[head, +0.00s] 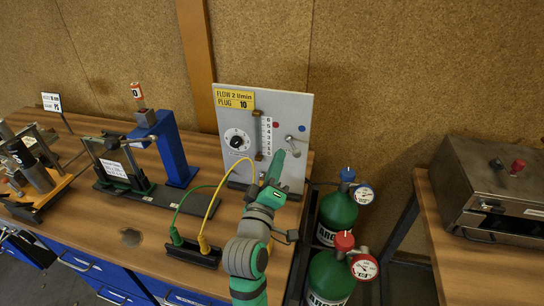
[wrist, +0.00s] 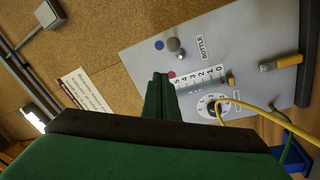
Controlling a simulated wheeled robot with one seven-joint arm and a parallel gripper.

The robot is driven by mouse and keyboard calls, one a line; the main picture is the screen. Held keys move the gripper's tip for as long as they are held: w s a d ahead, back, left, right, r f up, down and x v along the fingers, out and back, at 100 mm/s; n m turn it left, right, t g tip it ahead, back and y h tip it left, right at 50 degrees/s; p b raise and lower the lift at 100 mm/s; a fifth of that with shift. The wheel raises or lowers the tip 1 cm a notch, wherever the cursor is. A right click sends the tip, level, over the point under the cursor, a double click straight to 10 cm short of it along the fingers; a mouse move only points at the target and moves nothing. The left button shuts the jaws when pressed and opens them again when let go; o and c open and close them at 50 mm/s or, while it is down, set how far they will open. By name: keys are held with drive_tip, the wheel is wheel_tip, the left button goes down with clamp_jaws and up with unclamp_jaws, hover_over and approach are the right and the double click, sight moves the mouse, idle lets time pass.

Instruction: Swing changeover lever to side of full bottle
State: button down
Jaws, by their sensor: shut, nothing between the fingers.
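The changeover lever (head: 290,139) is a small grey-knobbed lever on the right of the grey panel (head: 228,120), below a red dot (head: 276,125) and a blue dot (head: 302,128). Its knob shows in the wrist view (wrist: 173,44); I cannot tell its exact throw. My gripper (head: 277,158) is shut and empty, in front of the panel below the lever; its fingertips also show in the wrist view (wrist: 160,77) and seem apart from the lever. A blue-topped bottle (head: 338,209) and a red-topped bottle (head: 327,276) carry gauges too small to read.
The panel also has a flow scale (head: 266,136) and a dial (head: 237,139). Yellow (head: 215,203) and green cables run to a black socket block (head: 194,252) left of my arm. A blue stand (head: 174,150) is farther left. A metal box (head: 490,190) stands on the right bench.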

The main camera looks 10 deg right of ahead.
drive_tip(key=s+d+f, duration=0.1)
drive_tip(key=s+d, duration=0.3)
drive_tip(key=s, duration=0.1)
drive_tip(key=shift+s+d+f, duration=0.15)
drive_tip(key=shift+s+d, duration=0.15)
drive_tip(key=s+a+f+y, duration=0.1)
drive_tip(key=s+a+f, duration=0.1)
drive_tip(key=s+f, duration=0.2)
drive_tip(key=s+a+f+y, duration=0.2)
drive_tip(key=s+f, duration=0.3)
drive_tip(key=f, duration=0.4)
drive_tip(key=s+a+f+m+g+y, duration=0.1)
drive_tip(key=s+a+f+y, duration=0.1)
drive_tip(key=s+f, duration=0.3)
drive_tip(key=shift+s+a+f, duration=0.1)
drive_tip(key=shift+a+f, duration=0.35)
drive_tip(key=shift+f, duration=0.25)
drive_tip(key=shift+s+a+f, duration=0.1)
drive_tip(key=shift+a+f, duration=0.35)
drive_tip(key=shift+f, duration=0.2)
drive_tip(key=s+a+f+m+g+y, duration=0.1)
drive_tip(key=s+a+f+m, duration=0.1)
drive_tip(key=s, duration=1)
drive_tip(key=s+a+f+m+g+y, duration=0.1)
drive_tip(key=s+f+m, duration=0.3)
drive_tip(key=s, duration=0.8)
drive_tip(key=shift+a+f, duration=0.15)
drive_tip(key=shift+a, duration=0.6)
